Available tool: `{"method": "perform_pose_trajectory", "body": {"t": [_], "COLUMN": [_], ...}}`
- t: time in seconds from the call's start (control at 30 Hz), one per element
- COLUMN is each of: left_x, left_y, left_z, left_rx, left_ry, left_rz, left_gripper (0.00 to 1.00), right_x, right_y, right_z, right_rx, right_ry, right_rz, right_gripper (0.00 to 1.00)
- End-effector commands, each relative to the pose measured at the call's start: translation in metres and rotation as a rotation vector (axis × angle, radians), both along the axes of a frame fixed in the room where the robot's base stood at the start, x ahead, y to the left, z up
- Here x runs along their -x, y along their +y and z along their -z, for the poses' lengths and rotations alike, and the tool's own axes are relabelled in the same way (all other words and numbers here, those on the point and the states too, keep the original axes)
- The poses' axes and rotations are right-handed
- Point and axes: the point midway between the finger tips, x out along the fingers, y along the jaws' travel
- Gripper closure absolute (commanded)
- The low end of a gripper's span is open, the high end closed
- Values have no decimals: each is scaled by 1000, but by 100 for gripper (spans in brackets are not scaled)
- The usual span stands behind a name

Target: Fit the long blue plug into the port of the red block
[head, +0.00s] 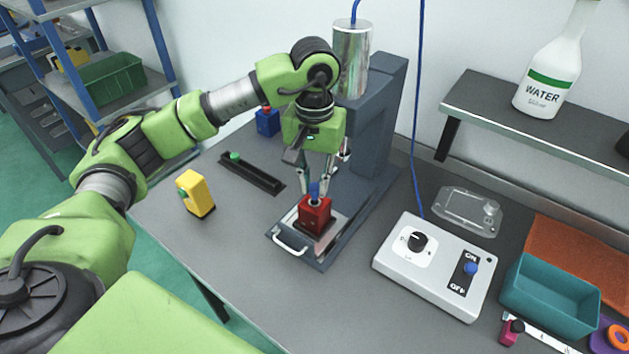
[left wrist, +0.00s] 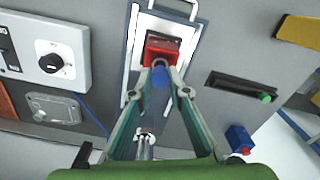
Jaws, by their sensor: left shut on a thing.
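The red block (head: 316,218) sits upright on a plate with a white handle at the front of the grey machine. My left gripper (head: 317,196) points down over it, its two fingers shut on the long blue plug (head: 314,189). The plug stands about upright, its lower end at a grey ring on top of the block. I cannot tell how deep it sits in the port. In the left wrist view the plug (left wrist: 159,79) shows between the fingertips (left wrist: 160,70), with the red block (left wrist: 162,48) just beyond. My right gripper is in neither view.
A yellow block (head: 196,195), a black bar with a green knob (head: 255,176) and a blue block (head: 268,123) stand left of the machine (head: 372,130). A white control box (head: 435,265) and a teal bin (head: 545,302) are at the right.

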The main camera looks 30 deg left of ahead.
Motion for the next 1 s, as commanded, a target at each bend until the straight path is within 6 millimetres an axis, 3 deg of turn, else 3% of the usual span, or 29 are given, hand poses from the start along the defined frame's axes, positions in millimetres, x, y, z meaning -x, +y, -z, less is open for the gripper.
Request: {"method": "perform_pose_trajectory", "body": {"t": [0.9, 1.0], "left_x": [0, 0], "left_y": [0, 0], "left_z": [24, 23], "left_rx": [0, 0], "left_ry": [-1, -1], "left_rz": [0, 0], "left_gripper": [90, 64], "right_x": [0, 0], "right_y": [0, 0], "right_z": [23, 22], "right_rx": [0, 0], "right_ry": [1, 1], "right_rz": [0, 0], "right_gripper": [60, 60]}}
